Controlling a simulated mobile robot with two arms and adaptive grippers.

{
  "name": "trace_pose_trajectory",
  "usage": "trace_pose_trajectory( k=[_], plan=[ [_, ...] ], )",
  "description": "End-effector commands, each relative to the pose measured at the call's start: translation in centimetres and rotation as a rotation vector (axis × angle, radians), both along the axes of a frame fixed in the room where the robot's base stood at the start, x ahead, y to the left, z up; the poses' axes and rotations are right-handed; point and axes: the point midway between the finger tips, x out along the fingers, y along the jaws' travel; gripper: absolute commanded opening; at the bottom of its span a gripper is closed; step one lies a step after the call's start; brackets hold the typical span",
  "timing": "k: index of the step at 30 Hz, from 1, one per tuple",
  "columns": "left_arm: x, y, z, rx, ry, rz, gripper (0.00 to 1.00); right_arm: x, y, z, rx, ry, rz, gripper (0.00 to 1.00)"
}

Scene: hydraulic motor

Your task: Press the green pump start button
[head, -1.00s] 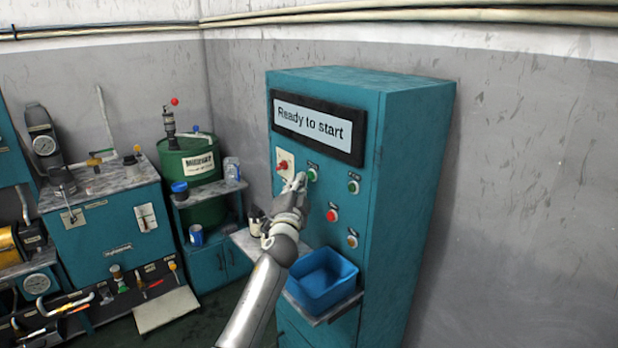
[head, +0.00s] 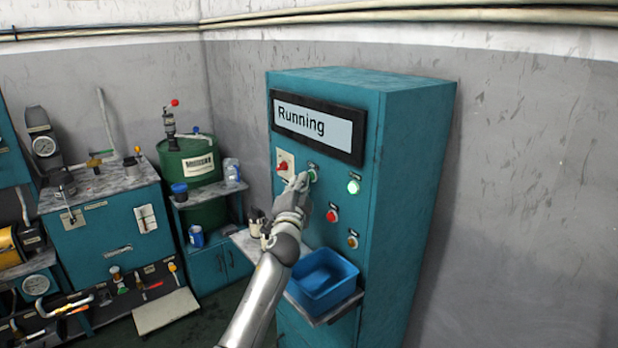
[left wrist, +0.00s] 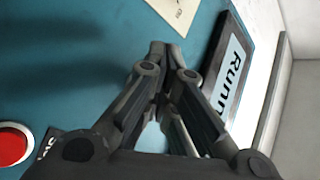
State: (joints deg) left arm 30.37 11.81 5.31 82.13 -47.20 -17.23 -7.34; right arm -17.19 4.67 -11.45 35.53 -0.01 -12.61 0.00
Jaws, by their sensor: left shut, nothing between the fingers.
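The teal control cabinet (head: 415,140) has a display (head: 312,124) that reads "Running". A green button (head: 313,176) sits below the display, and my left gripper (head: 302,181) is at it, shut and empty. In the left wrist view the shut fingers (left wrist: 165,60) point at the teal panel and hide the green button. Another round light (head: 354,187) to the right glows pale green. A red button (head: 332,215) and an orange one (head: 352,241) are lower on the panel. The red button also shows in the left wrist view (left wrist: 14,146). My right gripper is not in view.
A red switch (head: 284,167) on a pale plate is just left of my gripper. A blue bin (head: 325,282) stands on a shelf below the buttons. A green drum (head: 190,160) and a teal bench unit (head: 100,235) stand to the left.

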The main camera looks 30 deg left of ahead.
Motion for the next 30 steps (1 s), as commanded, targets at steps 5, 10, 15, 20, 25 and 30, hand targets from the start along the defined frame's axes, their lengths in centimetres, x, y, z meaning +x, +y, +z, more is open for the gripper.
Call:
trace_pose_trajectory(
  k=[5,10,15,20,25,30],
  plan=[
    [-0.8,0.3,0.1,0.002,0.002,0.000,0.00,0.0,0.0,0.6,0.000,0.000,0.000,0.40],
    [-1.4,0.5,0.1,0.001,0.000,-0.001,0.00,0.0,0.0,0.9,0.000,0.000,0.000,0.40],
    [-1.4,0.5,0.0,0.000,0.000,-0.001,0.00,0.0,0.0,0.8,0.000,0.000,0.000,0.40],
    [-1.6,0.7,0.1,0.001,0.001,0.000,0.00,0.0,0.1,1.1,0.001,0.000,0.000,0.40],
    [-3.2,1.3,0.1,0.001,0.002,0.002,0.00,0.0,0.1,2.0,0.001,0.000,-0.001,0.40],
    [-4.7,1.9,0.1,0.000,0.002,0.001,0.00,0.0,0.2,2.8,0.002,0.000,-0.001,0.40]
  ],
)
